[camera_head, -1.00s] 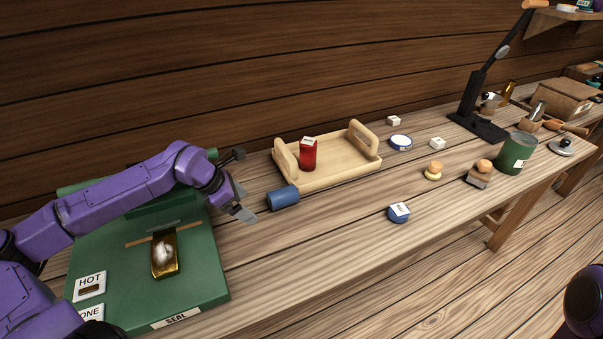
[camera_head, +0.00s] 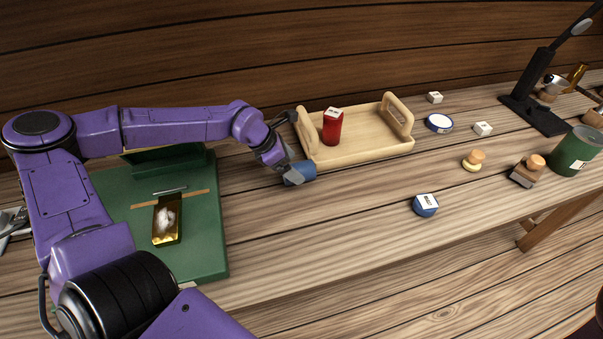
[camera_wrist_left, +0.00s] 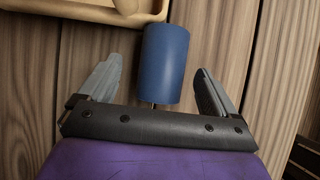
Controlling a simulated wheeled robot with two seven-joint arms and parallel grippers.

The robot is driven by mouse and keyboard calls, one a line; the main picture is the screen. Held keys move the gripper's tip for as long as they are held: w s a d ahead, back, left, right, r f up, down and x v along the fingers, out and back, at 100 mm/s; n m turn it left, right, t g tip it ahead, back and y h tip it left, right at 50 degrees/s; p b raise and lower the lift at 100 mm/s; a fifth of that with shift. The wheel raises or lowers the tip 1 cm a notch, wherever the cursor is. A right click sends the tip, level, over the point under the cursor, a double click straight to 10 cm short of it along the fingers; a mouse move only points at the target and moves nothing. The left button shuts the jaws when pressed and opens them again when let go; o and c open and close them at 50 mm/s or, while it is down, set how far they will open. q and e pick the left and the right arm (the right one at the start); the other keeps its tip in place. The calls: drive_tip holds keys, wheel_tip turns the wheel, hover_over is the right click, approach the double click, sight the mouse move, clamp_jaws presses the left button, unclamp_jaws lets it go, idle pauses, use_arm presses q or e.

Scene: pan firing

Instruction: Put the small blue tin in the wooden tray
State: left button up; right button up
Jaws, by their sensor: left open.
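A small blue tin (camera_head: 300,172) lies on its side on the wooden bench, just in front of the left end of the wooden tray (camera_head: 365,156). In the left wrist view the blue tin (camera_wrist_left: 163,62) lies between the fingers, with a gap on each side. My left gripper (camera_head: 291,170) is open around the tin; its fingertips also show in the left wrist view (camera_wrist_left: 155,90). A corner of the tray (camera_wrist_left: 100,8) shows at the top left there. A red tin (camera_head: 332,128) stands in the tray. My right gripper is not in view.
A round blue-and-white labelled tin (camera_head: 425,205) lies to the right; a blue-rimmed disc (camera_head: 439,123) sits beside the tray. A green can (camera_head: 574,152) stands far right. The front bench is clear.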

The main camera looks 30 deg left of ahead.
sight(299, 171)
use_arm(q)
drive_tip(key=x, duration=0.4)
drive_tip(key=shift+d, duration=0.1)
drive_tip(key=shift+s, duration=0.1)
drive_tip(key=c, duration=1.2)
